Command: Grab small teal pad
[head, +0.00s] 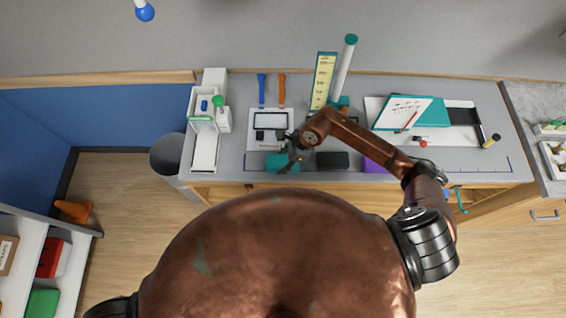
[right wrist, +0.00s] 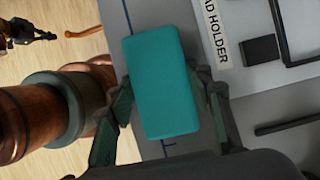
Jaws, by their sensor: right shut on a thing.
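The small teal pad (head: 282,163) is at the front edge of the bench, left of the bench's middle. In the right wrist view, the pad (right wrist: 162,75) lies between the two dark fingers of my right gripper (right wrist: 165,95), which is shut on it. In the head view my right gripper (head: 290,155) reaches over the pad and partly covers it. I cannot tell whether the pad still touches the bench. My left gripper is not in the head view; a small dark jointed shape at the right wrist view's upper left may be it.
A white pad holder board (head: 256,119) with dark small blocks lies just behind the pad. A black block (head: 332,160) lies to the right. A white device (head: 204,151) stands left. A teal-topped cylinder (head: 345,65) and yellow scale (head: 322,80) stand behind.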

